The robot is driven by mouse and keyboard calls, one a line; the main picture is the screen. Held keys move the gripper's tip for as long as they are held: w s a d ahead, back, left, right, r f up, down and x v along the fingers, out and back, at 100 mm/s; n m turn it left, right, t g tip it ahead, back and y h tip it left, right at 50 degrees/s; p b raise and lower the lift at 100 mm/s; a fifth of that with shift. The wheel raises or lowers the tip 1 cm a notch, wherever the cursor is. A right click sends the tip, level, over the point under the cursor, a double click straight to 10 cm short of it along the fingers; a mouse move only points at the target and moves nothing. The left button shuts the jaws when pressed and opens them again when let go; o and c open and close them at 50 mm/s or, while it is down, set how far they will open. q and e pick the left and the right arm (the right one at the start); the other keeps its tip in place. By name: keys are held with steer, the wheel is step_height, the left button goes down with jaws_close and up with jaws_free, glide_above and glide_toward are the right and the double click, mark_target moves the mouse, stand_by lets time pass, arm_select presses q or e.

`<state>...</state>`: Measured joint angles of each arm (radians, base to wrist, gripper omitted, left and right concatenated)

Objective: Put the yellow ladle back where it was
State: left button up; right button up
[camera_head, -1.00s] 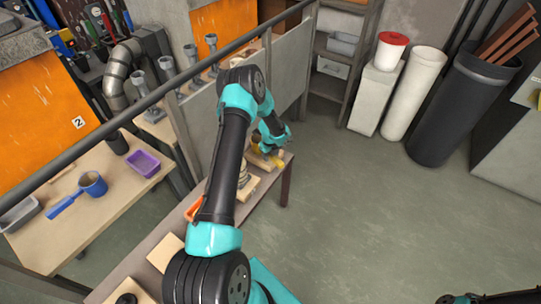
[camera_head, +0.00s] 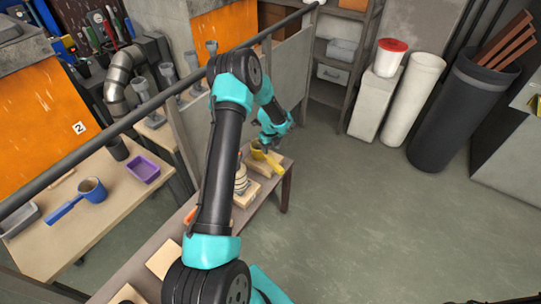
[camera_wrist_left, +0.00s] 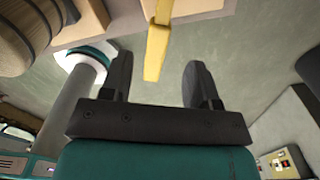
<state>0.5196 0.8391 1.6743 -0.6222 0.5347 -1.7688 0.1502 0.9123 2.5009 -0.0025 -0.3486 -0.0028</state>
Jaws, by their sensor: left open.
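The yellow ladle (camera_head: 269,157) rests on a wooden block (camera_head: 262,167) at the far end of the narrow table, its handle pointing toward the right edge. My left gripper (camera_head: 273,144) is just above and behind the ladle in the head view, apart from it as far as I can see. In the left wrist view the gripper (camera_wrist_left: 157,75) is open and empty, its two dark fingers spread. The ladle's yellow handle (camera_wrist_left: 157,48) shows beyond the fingertips, between them in the picture. The ladle's bowl is mostly out of the wrist view. My right gripper is not seen.
A stack of pale round pieces (camera_head: 241,180) stands on the narrow table near the ladle. A grey panel (camera_head: 290,75) rises behind.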

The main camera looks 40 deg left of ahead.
arm_select(q)
steer(key=shift+r, duration=1.45)
steer(key=s+d+f+n+h, duration=0.15)
steer(key=d+n, duration=0.25)
steer(key=d, duration=0.4)
steer(key=s+d+f+n+h, duration=0.1)
steer(key=s+d+f+n, duration=0.2)
steer(key=d, duration=0.5)
steer(key=s+d+f+n+h, duration=0.1)
steer(key=s+d+f+n, duration=0.25)
steer(key=d, duration=0.35)
steer(key=s+d+r+n, duration=0.1)
steer(key=s+d+n, duration=1)
steer(key=s+d, duration=0.1)
steer(key=shift+s+r+n+t, duration=0.2)
steer(key=shift+s+n+t, duration=0.2)
steer(key=shift+s, duration=0.1)
